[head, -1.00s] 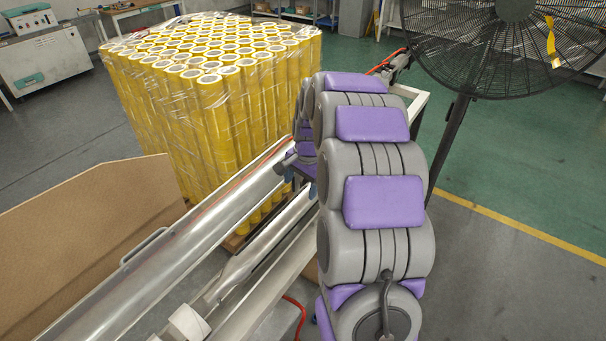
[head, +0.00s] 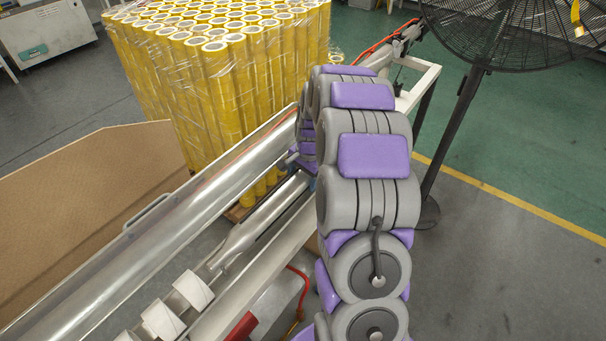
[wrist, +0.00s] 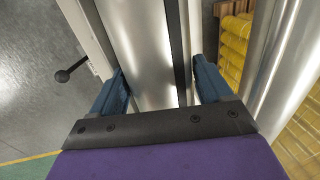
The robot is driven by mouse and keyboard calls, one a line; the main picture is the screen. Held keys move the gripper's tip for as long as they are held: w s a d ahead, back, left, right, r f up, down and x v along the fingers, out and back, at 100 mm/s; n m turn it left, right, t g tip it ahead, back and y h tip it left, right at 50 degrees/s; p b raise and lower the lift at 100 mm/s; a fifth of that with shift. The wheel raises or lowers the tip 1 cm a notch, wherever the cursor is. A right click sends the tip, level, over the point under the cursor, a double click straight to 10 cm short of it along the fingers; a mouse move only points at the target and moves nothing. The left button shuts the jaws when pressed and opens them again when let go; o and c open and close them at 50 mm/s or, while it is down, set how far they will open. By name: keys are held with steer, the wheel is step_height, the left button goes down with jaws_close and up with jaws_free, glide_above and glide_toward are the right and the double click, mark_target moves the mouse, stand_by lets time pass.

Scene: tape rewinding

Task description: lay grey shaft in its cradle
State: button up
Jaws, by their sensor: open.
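The grey shaft (head: 265,218) is a smooth metal bar running diagonally along the machine in the head view, with a narrowed neck towards its near end. In the wrist view a broad silvery length of it (wrist: 140,42) passes between the blue fingers of my gripper (wrist: 163,88). The fingers are open, one on each side of the shaft. The left finger is close to the shaft; whether it touches is unclear. In the head view my arm hides most of the gripper and the shaft's far end. I cannot make out the cradle.
A larger shiny roller (head: 190,218) runs parallel beside the shaft, also at right in the wrist view (wrist: 285,65). White rolls (head: 162,320) sit near the front. Wrapped yellow tubes (head: 215,95) stand behind, a brown board (head: 85,220) left, a black fan (head: 510,35) right.

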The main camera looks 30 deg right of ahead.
steer(key=shift+c, duration=0.2)
jaws_close()
stand_by(0.4)
steer(key=shift+r+p, duration=0.4)
steer(key=shift+r, duration=0.1)
steer(key=shift+f, duration=0.1)
stand_by(0.7)
steer(key=shift+s+t+b, duration=0.1)
steer(key=shift+t+b, duration=0.35)
steer(key=shift+t, duration=0.05)
steer(key=shift+d+y, duration=0.1)
steer(key=shift+y, duration=0.2)
steer(key=shift+t+b, duration=0.35)
steer(key=shift+t, duration=0.05)
steer(key=shift+s+d+t+y+b, duration=0.15)
steer(key=shift+t+y+b, duration=0.2)
steer(key=shift+t+b, duration=0.65)
steer(key=shift+s+a+t+y+b, duration=0.1)
steer(key=shift+t+y+b, duration=0.4)
steer(key=shift+b, duration=0.8)
steer(key=shift+s+d, duration=0.15)
